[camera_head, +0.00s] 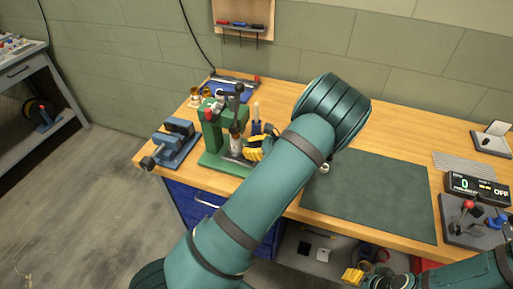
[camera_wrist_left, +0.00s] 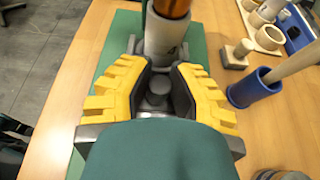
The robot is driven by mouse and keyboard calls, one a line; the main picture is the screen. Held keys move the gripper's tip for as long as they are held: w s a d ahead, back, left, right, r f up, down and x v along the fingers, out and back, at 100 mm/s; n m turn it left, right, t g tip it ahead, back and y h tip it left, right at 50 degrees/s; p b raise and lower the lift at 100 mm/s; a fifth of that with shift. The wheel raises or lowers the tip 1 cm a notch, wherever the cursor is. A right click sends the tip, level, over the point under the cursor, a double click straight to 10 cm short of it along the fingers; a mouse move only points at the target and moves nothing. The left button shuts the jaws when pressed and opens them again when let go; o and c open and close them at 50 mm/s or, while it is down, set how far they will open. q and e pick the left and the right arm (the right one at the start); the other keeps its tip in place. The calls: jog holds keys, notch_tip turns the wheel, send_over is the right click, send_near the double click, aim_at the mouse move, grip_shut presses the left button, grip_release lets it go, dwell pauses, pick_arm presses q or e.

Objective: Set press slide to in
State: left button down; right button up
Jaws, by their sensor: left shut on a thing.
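The green press (camera_head: 211,134) stands on the wooden bench with a dark upright lever, a red knob and a grey cylinder at its front. My left gripper (camera_head: 258,147) is low at the press's right side. In the left wrist view, its yellow fingers (camera_wrist_left: 157,88) close around a small dark grey knob (camera_wrist_left: 156,98) in front of the grey cylinder (camera_wrist_left: 161,38), apparently the press slide's knob. A copper-coloured piece (camera_wrist_left: 172,7) sits atop the cylinder. How far in the slide sits cannot be told. My right gripper (camera_head: 354,273) is at the bottom, its jaws unclear.
A blue vise (camera_head: 175,145) stands left of the press. A blue cup with a rod (camera_wrist_left: 253,88) and wooden holders (camera_wrist_left: 265,38) are close to the right. A dark green mat (camera_head: 375,195) lies right of my left arm, with a counter display (camera_head: 478,187) beyond.

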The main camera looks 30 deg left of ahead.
pick_arm(q)
jog(key=c, duration=0.8)
grip_release()
jog(key=shift+a, duration=0.15)
jog(key=shift+c, duration=0.2)
jog(key=v, duration=1.2)
jog(key=shift+s+f, duration=0.1)
